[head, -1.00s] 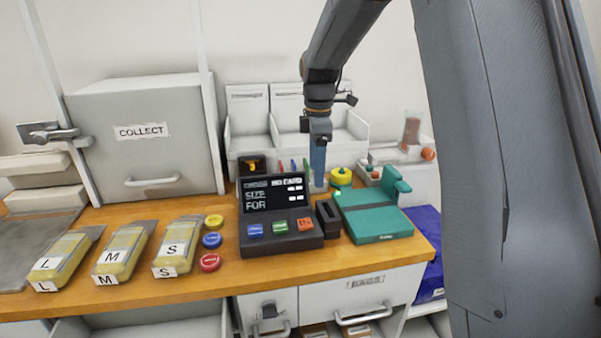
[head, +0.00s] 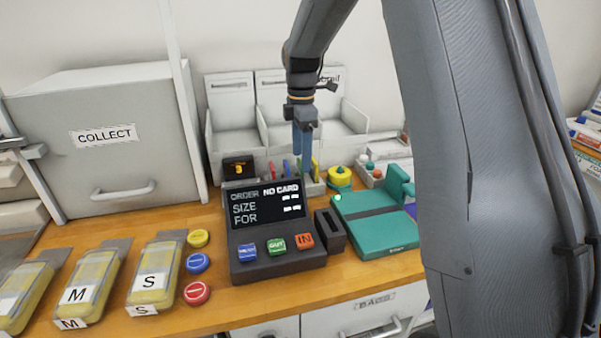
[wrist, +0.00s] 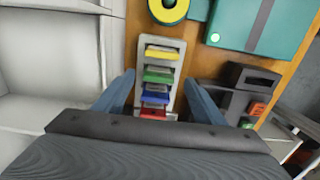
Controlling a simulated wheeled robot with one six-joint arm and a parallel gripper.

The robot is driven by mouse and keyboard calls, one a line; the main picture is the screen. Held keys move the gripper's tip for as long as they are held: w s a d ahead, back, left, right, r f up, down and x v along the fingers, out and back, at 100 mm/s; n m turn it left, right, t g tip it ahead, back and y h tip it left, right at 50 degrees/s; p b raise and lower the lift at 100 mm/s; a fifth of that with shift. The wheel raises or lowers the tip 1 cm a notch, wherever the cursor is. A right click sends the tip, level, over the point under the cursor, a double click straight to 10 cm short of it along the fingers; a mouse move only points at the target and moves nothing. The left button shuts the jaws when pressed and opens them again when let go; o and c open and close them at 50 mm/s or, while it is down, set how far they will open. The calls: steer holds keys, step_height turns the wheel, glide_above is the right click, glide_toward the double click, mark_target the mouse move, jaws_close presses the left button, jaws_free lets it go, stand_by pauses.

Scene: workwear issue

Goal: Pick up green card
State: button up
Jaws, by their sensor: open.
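The green card (wrist: 158,76) stands in a light grey card rack (wrist: 180,62), between a yellow card (wrist: 161,53) and a blue card (wrist: 155,96), with a red card (wrist: 153,114) at the near end of the wrist view. My gripper (wrist: 159,80) is open, its two blue fingers on either side of the rack, roughly level with the green card. I cannot tell how far above the card the fingertips are. In the head view my gripper (head: 302,155) hangs over the rack and mostly hides the green card.
A dark terminal (head: 270,225) reading "NO CARD" stands in front of the rack, with a dark slotted block (head: 330,231) beside it. A teal case (head: 378,225) lies to the right. A yellow round object (head: 340,178) sits close to the rack. White bins (head: 270,115) stand behind.

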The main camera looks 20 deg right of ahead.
mark_target(300, 162)
steer(key=shift+w+a+f+p, duration=0.1)
steer(key=shift+f+p, duration=0.4)
steer(key=shift+f, duration=0.8)
steer(key=shift+a+f+p, duration=0.1)
steer(key=shift+f+p, duration=0.4)
steer(key=shift+f, duration=0.8)
steer(key=shift+d, duration=0.1)
steer(key=c, duration=1.1)
